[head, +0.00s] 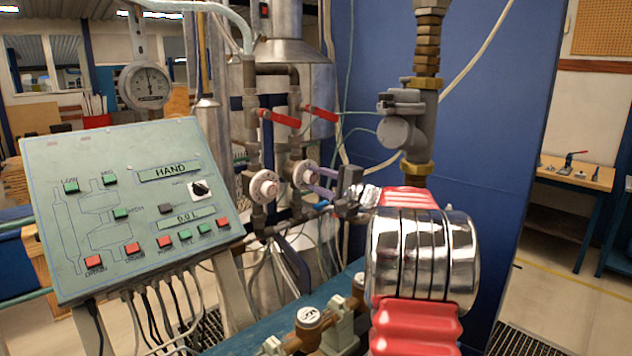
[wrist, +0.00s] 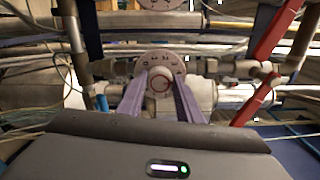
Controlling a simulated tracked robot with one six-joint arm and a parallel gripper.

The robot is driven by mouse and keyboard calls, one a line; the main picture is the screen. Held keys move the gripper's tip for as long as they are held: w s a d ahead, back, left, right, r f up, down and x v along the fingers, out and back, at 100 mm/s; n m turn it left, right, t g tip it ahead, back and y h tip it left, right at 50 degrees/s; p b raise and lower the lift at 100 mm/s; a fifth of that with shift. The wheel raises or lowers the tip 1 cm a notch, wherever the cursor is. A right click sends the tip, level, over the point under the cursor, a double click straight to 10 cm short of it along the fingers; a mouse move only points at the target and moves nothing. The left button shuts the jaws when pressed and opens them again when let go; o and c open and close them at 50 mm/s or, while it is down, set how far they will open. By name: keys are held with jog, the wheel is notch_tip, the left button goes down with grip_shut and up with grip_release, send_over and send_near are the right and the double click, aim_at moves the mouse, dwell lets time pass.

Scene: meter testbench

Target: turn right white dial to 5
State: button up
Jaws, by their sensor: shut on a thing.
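The right white dial (head: 305,175) is a round white wheel with a pinkish hub on the pipework, right of the control panel. In the wrist view, the same dial (wrist: 160,58) faces me, with small marks on its rim too blurred to read. My gripper (head: 319,182) reaches it from the right with two purple fingers. In the wrist view, my gripper (wrist: 161,82) has one finger on each side of the dial's hub and is shut on it. The fingers hide the lower part of the rim.
A second white dial (head: 264,187) sits just left. Red lever handles (head: 280,118) are above the dials; a red lever (wrist: 268,55) stands close on the right in the wrist view. The green control panel (head: 130,205) is at left, a blue wall (head: 490,130) behind.

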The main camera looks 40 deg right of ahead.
jog(key=shift+d+f+m, duration=0.1)
jog(key=shift+m, duration=0.75)
jog(key=shift+d+f+m, duration=0.1)
jog(key=shift+m, duration=0.75)
jog(key=o, duration=1)
jog(key=shift+o, duration=0.2)
jog(key=shift+r, duration=0.1)
jog(key=shift+s+a, duration=0.1)
jog(key=shift+s, duration=0.05)
jog(key=s, duration=1.3)
jog(key=shift+s+d, duration=0.2)
jog(key=shift+s, duration=0.1)
